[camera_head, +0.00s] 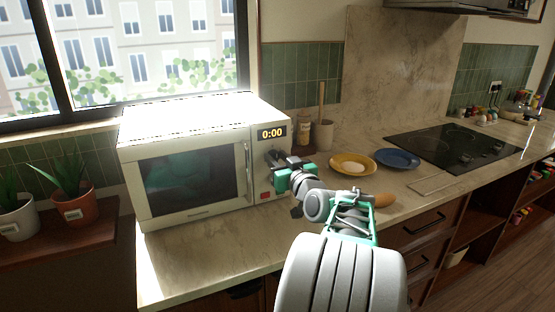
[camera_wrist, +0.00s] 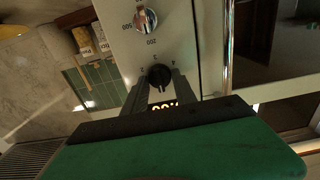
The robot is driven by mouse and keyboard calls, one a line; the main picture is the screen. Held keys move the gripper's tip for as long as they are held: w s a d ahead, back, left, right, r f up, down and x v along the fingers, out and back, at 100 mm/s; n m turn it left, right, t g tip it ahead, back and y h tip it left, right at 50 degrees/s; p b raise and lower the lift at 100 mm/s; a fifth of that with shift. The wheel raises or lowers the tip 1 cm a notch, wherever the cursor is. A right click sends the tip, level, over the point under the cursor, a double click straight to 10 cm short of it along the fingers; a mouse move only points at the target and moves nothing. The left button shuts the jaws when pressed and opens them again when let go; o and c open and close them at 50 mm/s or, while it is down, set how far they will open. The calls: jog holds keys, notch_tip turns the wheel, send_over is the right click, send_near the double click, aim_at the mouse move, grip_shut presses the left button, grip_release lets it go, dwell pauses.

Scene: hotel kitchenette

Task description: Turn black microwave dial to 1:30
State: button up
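The white microwave (camera_head: 190,110) stands on the counter with its door shut. Its display (camera_head: 271,133) reads 0:00. The black dial (camera_wrist: 159,76) shows in the wrist view, between a silver dial (camera_wrist: 145,20) and the partly hidden display (camera_wrist: 165,105). My gripper (camera_wrist: 160,78) is at the control panel, its two fingers apart on either side of the black dial. I see narrow gaps beside the dial; firm contact does not show. In the head view my gripper (camera_head: 274,158) reaches the panel just below the display and hides the black dial.
A utensil pot (camera_head: 322,134), a yellow plate (camera_head: 372,168) and a blue plate (camera_head: 398,158) stand right of the microwave. A brown oval item (camera_head: 384,200) lies near my arm. Farther right is a black cooktop (camera_head: 450,147). Potted plants (camera_head: 75,212) stand at left.

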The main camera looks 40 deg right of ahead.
grip_shut()
jog(key=shift+m, duration=0.3)
jog(key=m, duration=0.3)
jog(key=shift+b, duration=0.4)
jog(key=m, duration=0.4)
jog(key=shift+d, duration=0.1)
jog(key=m+p, duration=0.2)
jog(key=m, duration=0.3)
jog(key=shift+m, duration=0.3)
jog(key=m+p, duration=0.3)
jog(key=m, duration=0.1)
jog(key=shift+f+m, duration=0.15)
jog(key=shift+m, duration=0.15)
